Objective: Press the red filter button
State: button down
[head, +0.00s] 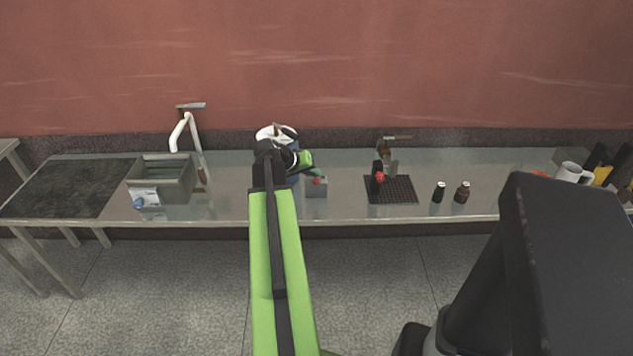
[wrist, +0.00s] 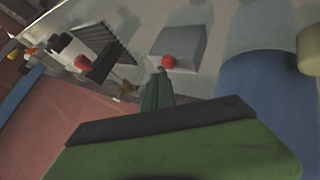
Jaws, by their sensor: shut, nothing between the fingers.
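A red button (head: 317,180) sits on a small grey box (head: 316,191) on the steel counter, near the middle. In the wrist view the red button (wrist: 168,62) is at the edge of the grey box (wrist: 180,42), just beyond my fingertips. My gripper (head: 316,172) is shut and empty, beside the button in the head view. It also shows in the wrist view (wrist: 160,75), with its tips very close to the button. I cannot tell whether they touch it.
Right of the box, a dark device with a red part (head: 379,177) stands on a black grid mat (head: 400,190). Two small bottles (head: 462,192) stand further right. A grey bin (head: 163,182) and a dark mat (head: 68,187) are at left. The wall closes the back.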

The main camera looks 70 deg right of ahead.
aim_at(314, 181)
notch_tip(314, 181, up, 6)
jog(key=p, duration=0.5)
jog(key=shift+p, duration=0.4)
